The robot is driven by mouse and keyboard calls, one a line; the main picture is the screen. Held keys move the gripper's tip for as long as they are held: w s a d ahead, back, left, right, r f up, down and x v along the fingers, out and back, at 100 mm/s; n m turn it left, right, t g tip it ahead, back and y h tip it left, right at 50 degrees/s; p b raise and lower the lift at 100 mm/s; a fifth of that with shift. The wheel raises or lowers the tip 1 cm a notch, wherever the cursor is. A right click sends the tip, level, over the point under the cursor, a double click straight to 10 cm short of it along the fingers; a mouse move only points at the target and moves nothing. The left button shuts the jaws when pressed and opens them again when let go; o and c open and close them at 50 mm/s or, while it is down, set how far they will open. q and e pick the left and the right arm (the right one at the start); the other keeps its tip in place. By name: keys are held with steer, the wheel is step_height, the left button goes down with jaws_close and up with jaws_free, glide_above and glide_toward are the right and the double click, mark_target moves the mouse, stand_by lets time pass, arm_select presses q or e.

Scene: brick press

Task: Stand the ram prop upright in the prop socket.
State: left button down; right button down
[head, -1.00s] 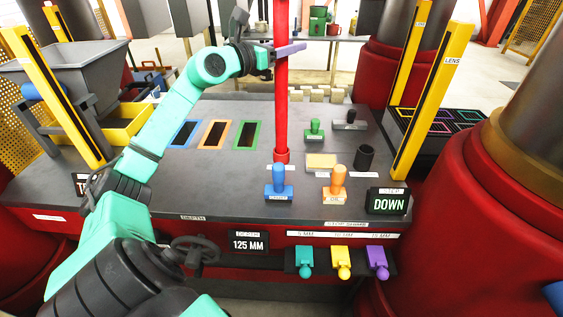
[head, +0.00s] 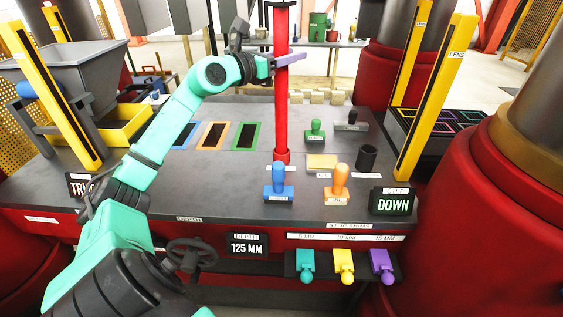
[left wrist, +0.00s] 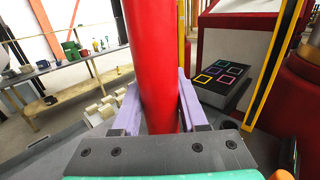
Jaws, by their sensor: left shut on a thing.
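The ram prop (head: 282,110) is a long red pole, standing about upright, with its top at or beyond the upper edge of the head view. Its lower end meets a short, wider red collar (head: 282,155) on the grey bench top; I cannot tell whether this collar is the prop socket or part of the prop. My left gripper (head: 284,61) is shut on the pole high above the bench. In the left wrist view, its lilac fingers lie on either side of the red pole (left wrist: 152,65). My right gripper is not in view.
A blue stamp (head: 279,180) and an orange stamp (head: 338,184) stand in front of the pole. A green stamp (head: 315,131) and a black cup (head: 367,157) are to its right. Framed slots (head: 213,135) lie to its left. Yellow posts (head: 433,100) flank the bench.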

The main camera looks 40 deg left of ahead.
arm_select(q)
steer(key=shift+r, duration=0.2)
steer(key=shift+c, duration=1.8)
jaws_free()
steer(key=shift+s, duration=0.1)
steer(key=o, duration=0.4)
steer(key=shift+f, duration=0.15)
steer(key=shift+c, duration=0.2)
steer(key=s+a+b, duration=0.1)
steer(key=s+b, duration=1.1)
steer(key=b, duration=0.3)
steer(key=shift+a, duration=0.25)
steer(key=shift+w, duration=0.1)
